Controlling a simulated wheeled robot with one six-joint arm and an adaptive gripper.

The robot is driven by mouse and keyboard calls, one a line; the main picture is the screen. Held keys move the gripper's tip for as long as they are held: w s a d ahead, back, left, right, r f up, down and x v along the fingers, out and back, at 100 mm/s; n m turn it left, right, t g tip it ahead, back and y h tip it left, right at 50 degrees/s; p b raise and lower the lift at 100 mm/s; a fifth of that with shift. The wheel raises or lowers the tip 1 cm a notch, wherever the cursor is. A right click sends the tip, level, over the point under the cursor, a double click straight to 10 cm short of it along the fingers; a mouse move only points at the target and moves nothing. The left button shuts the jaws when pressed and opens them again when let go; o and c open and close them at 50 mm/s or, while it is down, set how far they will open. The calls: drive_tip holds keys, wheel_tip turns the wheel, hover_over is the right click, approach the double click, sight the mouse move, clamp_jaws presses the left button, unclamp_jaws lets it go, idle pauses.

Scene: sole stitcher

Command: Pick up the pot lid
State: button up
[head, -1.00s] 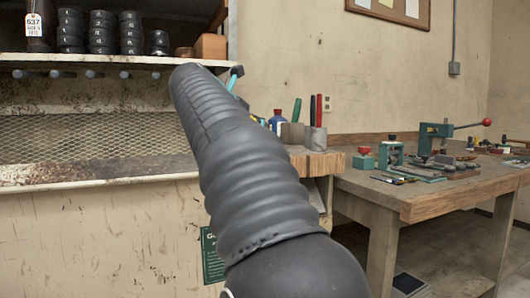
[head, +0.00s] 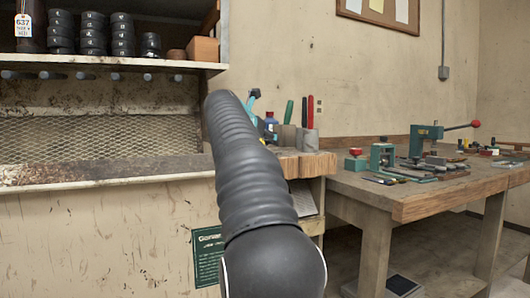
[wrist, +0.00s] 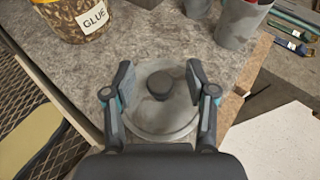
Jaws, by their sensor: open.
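In the wrist view the pot lid (wrist: 158,120) is a round grey disc with a dark knob (wrist: 159,84) at its middle. It lies flat on a mottled grey counter top (wrist: 120,58). My gripper (wrist: 161,74) is open above the lid, with one finger on each side of the knob. Gaps show between the knob and both fingers. In the head view my arm hides the lid, and only a small part of my gripper (head: 253,97) shows past it.
A glue pot (wrist: 78,20) stands at the upper left of the wrist view, and a grey cup (wrist: 241,24) at the upper right. A workbench (head: 425,205) with tools is on the right in the head view. A shelf (head: 120,62) holds stacked black discs.

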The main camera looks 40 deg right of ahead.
drive_tip(key=shift+d, duration=0.15)
clamp_jaws()
